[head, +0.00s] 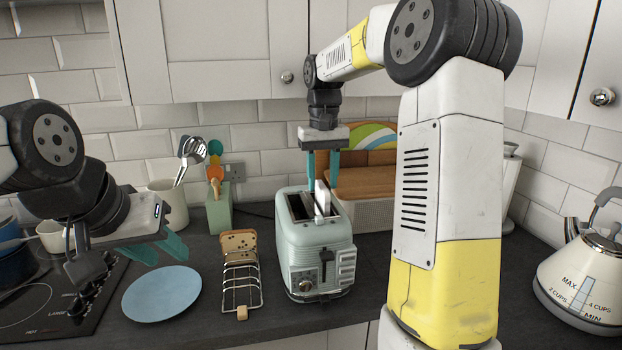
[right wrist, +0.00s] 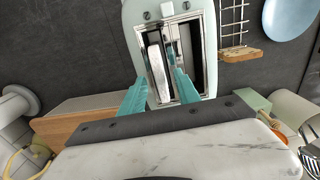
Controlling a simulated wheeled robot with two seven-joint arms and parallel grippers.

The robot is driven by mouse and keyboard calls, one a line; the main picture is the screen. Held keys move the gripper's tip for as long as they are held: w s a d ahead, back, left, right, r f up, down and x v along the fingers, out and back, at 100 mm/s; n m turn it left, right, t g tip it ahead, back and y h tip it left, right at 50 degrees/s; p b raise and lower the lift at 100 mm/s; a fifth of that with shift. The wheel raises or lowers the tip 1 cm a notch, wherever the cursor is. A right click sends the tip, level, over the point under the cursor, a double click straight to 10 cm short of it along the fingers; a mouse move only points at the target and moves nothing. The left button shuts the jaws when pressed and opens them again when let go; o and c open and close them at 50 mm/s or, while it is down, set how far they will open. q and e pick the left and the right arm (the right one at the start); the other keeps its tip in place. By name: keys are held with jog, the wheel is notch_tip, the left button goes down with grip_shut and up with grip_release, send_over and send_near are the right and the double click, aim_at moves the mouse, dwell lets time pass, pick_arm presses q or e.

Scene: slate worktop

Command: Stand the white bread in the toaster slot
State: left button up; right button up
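The white bread (head: 320,199) stands upright in the toaster (head: 314,250), its top sticking out of the slot. In the right wrist view the bread (right wrist: 157,74) is in the left of two slots, and the other slot is dark and empty. My right gripper (head: 322,176) points down over the toaster. Its two teal fingers are apart, one on each side above the bread, with gaps showing in the right wrist view (right wrist: 163,76). My left gripper (head: 160,250) is at the left, above the worktop near the blue plate; its fingers appear apart and empty.
A blue plate (head: 162,293) lies further left, beside the hob (head: 40,300). A wooden bread bin (head: 365,185) is behind. A kettle (head: 585,275) stands at right.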

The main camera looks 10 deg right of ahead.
jog(key=shift+r, duration=0.1)
notch_tip(320, 180, up, 13)
jog(key=shift+f, duration=0.2)
dwell(0.5)
jog(key=shift+s, duration=0.1)
dwell(0.6)
jog(key=s+f+t, duration=0.2)
jog(key=s+f, duration=0.2)
jog(key=s, duration=0.4)
jog(key=s+a+f+t+y, duration=0.1)
jog(key=s+f, duration=0.3)
jog(key=s, duration=0.4)
jog(key=s+a+f+t+y, duration=0.1)
jog(key=s+f+t, duration=0.2)
jog(key=s, duration=0.5)
jog(key=shift+f, duration=0.75)
